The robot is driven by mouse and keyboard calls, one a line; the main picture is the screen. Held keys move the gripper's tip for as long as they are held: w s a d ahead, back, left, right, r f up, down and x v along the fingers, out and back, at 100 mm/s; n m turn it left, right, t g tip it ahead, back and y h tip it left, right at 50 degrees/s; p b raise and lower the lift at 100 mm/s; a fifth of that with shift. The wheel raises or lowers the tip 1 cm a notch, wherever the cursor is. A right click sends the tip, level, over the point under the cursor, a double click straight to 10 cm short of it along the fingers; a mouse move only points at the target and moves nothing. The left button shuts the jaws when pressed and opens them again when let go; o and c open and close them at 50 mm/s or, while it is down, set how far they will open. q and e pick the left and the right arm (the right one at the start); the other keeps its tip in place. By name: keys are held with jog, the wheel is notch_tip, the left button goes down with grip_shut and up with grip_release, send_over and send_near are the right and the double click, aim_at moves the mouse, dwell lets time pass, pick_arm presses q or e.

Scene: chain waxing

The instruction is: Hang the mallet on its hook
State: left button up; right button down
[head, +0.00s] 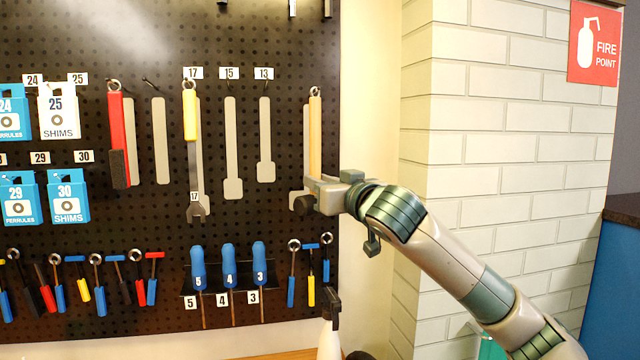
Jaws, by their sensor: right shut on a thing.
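The mallet (315,135) is upright against the right end of the black pegboard, with a pale wooden handle and a ring at its top. My right gripper (318,190) is shut on its lower part, reaching in from the right. A dark rounded end (304,204), likely the mallet's head, shows beside the jaws; the jaws cover the rest. A grey tool outline (306,140) shows just left of and behind the handle. The ring is at about the height of the neighbouring hooks, but I cannot tell whether it is on a hook. My left gripper is not in view.
A red-handled tool (116,140) and a yellow-handled wrench (190,115) hang to the left. Blue screwdrivers (229,265) stand in a rack below. A white bottle-like object (328,342) is at the bottom. A brick wall (480,150) stands right of the board.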

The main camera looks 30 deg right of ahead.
jog(key=shift+r, duration=0.1)
jog(key=c, duration=1.5)
grip_release()
jog(key=shift+c, duration=0.2)
